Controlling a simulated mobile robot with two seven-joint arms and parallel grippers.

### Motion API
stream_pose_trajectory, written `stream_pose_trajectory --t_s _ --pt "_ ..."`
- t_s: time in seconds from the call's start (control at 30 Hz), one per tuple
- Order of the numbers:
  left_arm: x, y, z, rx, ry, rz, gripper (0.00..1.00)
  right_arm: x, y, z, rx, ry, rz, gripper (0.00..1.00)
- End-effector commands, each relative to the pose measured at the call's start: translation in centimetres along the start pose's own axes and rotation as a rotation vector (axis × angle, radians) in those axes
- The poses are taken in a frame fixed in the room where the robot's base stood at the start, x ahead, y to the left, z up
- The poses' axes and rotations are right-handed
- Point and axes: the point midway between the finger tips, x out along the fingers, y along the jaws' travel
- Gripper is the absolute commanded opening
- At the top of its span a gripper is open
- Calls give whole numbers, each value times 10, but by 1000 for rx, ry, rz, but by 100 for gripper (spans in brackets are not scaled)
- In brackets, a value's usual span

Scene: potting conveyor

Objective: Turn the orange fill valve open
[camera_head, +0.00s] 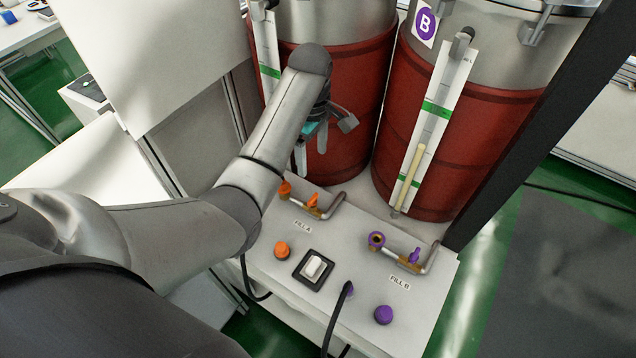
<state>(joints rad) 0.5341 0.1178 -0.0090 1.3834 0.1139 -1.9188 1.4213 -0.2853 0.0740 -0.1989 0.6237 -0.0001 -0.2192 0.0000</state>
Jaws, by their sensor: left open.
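The orange fill valve handle (313,200) sits on the bent metal pipe labelled FILL A, on the white panel below the left red-jacketed tank. An orange port fitting (285,188) stands just left of it, partly behind my arm. My left gripper (311,160) hangs above and behind the valve, in front of the left tank. It is open, with nothing seen between its fingers, and appears apart from the valve. My own arm hides part of the gripper. My right gripper is not in view.
The white panel (262,268) also carries an orange knob (282,250), a white rocker switch (314,267), a purple valve (414,256) labelled FILL B and a purple knob (383,315). A black cable (338,312) rises at the front. Two tanks with gauges stand behind; a dark post (530,115) is at right.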

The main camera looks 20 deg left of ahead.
Motion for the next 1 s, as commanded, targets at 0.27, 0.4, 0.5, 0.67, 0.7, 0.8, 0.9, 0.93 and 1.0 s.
stream_pose_trajectory --t_s 0.27,0.4,0.5,0.67,0.7,0.8,0.9,0.93,1.0 --pt "52 -2 -1 0 2 -5 81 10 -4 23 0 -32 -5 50" --pt "83 -1 0 2 1 -4 81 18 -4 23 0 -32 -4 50" --pt "104 -2 0 2 1 -4 81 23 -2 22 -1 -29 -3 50" --pt "131 -1 0 3 2 -2 81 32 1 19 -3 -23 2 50" --pt "135 -1 0 3 2 -1 81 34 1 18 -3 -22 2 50" --pt "143 0 0 3 2 0 81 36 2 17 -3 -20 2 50" --pt "147 0 0 3 2 2 81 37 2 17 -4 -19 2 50" --pt "148 0 0 3 2 1 81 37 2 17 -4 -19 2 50" --pt "148 0 0 3 2 1 81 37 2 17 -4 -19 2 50"
